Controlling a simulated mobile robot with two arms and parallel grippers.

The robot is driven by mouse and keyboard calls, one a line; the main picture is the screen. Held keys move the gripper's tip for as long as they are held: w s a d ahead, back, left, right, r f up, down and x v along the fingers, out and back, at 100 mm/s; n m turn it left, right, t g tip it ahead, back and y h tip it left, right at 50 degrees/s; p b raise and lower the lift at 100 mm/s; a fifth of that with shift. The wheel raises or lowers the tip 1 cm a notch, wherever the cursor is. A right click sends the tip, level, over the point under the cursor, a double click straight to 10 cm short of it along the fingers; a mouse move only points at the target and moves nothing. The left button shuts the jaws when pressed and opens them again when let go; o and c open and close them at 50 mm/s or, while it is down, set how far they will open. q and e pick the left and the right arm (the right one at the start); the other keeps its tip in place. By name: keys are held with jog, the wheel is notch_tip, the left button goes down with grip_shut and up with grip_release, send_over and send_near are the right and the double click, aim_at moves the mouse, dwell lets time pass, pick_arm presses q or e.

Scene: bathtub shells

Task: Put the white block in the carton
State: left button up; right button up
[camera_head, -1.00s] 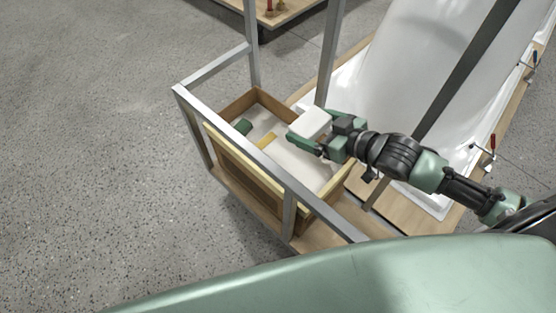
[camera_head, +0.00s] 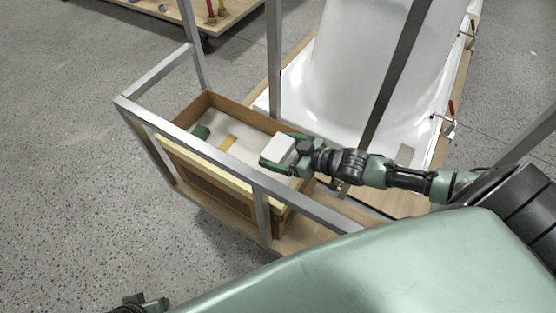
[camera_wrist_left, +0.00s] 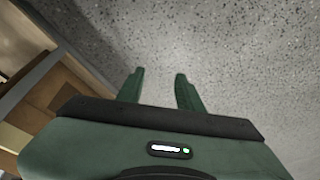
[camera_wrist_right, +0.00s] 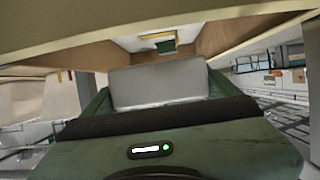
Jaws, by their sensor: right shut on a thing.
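The white block (camera_head: 284,148) is held between the fingers of my right gripper (camera_head: 277,150), above the right part of the carton. It fills the space between the fingers in the right wrist view (camera_wrist_right: 158,85). The carton (camera_head: 259,117) is an open brown box with a pale floor; its front side is partly hidden behind a metal rail. I cannot tell how far the block is below the rim. My left gripper (camera_wrist_left: 160,75) is open and empty over the speckled floor, with only a bit of it at the bottom left of the head view.
A green thing (camera_head: 201,132) and a yellow thing (camera_head: 228,143) lie inside the carton. Metal rails (camera_head: 205,152) and posts (camera_head: 273,60) frame the cart around it. A white bathtub shell (camera_head: 345,75) stands behind. Open floor (camera_head: 70,190) lies to the left.

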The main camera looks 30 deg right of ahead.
notch_tip(320, 180, down, 4)
jog(key=shift+r+b, duration=0.25)
jog(key=shift+b, duration=0.35)
jog(key=shift+f, duration=0.2)
pick_arm(q)
jog(key=v, duration=0.5)
jog(key=shift+w+a, duration=0.1)
pick_arm(e)
jog(key=shift+f, duration=0.1)
jog(key=shift+f+b, duration=0.35)
jog(key=shift+f, duration=0.15)
jog(key=o, duration=1)
jog(key=shift+o, duration=0.2)
